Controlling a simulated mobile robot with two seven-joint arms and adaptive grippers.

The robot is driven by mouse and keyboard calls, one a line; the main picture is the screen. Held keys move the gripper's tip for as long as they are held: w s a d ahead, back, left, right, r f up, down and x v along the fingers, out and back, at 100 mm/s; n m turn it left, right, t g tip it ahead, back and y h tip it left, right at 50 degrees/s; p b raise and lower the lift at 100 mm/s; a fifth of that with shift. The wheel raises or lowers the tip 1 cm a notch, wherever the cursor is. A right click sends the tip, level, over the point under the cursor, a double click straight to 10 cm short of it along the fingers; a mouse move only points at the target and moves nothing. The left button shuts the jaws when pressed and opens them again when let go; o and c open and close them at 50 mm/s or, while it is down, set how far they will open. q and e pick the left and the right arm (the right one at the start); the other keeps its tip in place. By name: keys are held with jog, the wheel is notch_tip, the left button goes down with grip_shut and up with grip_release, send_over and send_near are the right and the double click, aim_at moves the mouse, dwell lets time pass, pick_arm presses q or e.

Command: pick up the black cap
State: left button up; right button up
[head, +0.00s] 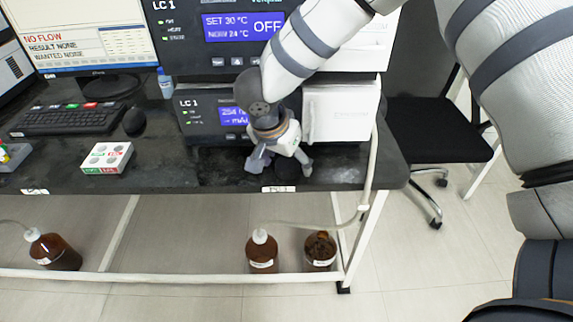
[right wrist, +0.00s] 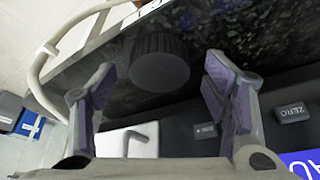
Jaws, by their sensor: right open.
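The black cap (right wrist: 160,62) is a dark, round, ribbed piece on the black bench top. In the right wrist view it lies between the two spread fingers of my right gripper (right wrist: 159,78), with a gap on each side. In the head view my right gripper (head: 281,166) is over the front edge of the bench, in front of the instrument stack, pointing down. It is open and empty. In the head view the cap is hard to tell from the dark bench between the fingers. My left gripper is out of view.
Stacked LC 1 instruments (head: 214,120) stand close behind the gripper. A box (head: 107,158), keyboard (head: 66,118) and mouse (head: 134,121) are to the left. Below are brown bottles; the right one (head: 320,250) has no cap. A tube hangs at the bench's right end.

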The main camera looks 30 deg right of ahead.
aim_at(287, 166)
jog(key=c, duration=0.9)
jog(key=shift+o, duration=0.2)
jog(key=shift+r, duration=0.3)
jog(key=r, duration=0.6)
jog(key=shift+s+a+r+p, duration=0.1)
jog(key=shift+s+r+p, duration=0.1)
jog(key=shift+r+p, duration=0.2)
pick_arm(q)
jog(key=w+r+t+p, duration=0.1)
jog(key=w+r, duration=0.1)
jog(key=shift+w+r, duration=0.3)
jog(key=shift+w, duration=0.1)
pick_arm(e)
jog(key=s+a, duration=0.5)
jog(key=s, duration=0.3)
jog(key=s+a, duration=0.5)
jog(key=s, duration=0.3)
jog(key=shift+s+f, duration=0.25)
jog(key=shift+s, duration=0.1)
jog(key=shift+a, duration=0.1)
